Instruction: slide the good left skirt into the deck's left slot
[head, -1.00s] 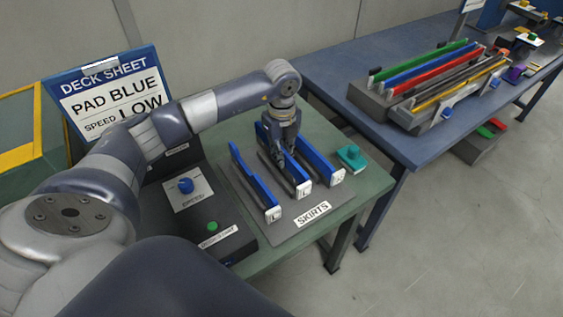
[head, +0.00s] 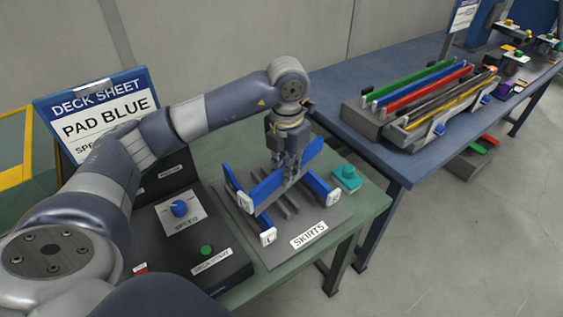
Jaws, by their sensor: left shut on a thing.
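My left gripper (head: 290,172) is shut on a blue skirt (head: 268,187) with a white end block. It holds this skirt above the skirts board (head: 325,222), turned across the lie of the others. A second blue skirt (head: 240,195), its white end marked L, lies on the board at the left. A third blue skirt (head: 317,187) lies at the right, partly hidden behind the gripper and held skirt. Whether the held skirt is straight cannot be told. The deck's left slot cannot be made out for certain. My right gripper is not in view.
A teal block (head: 346,178) stands right of the board. The speed panel (head: 180,215) is at the left, by the deck sheet sign (head: 100,110). On the blue far table (head: 340,85), a grey rack (head: 365,120) bears several coloured strips. A floor gap separates the tables in front.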

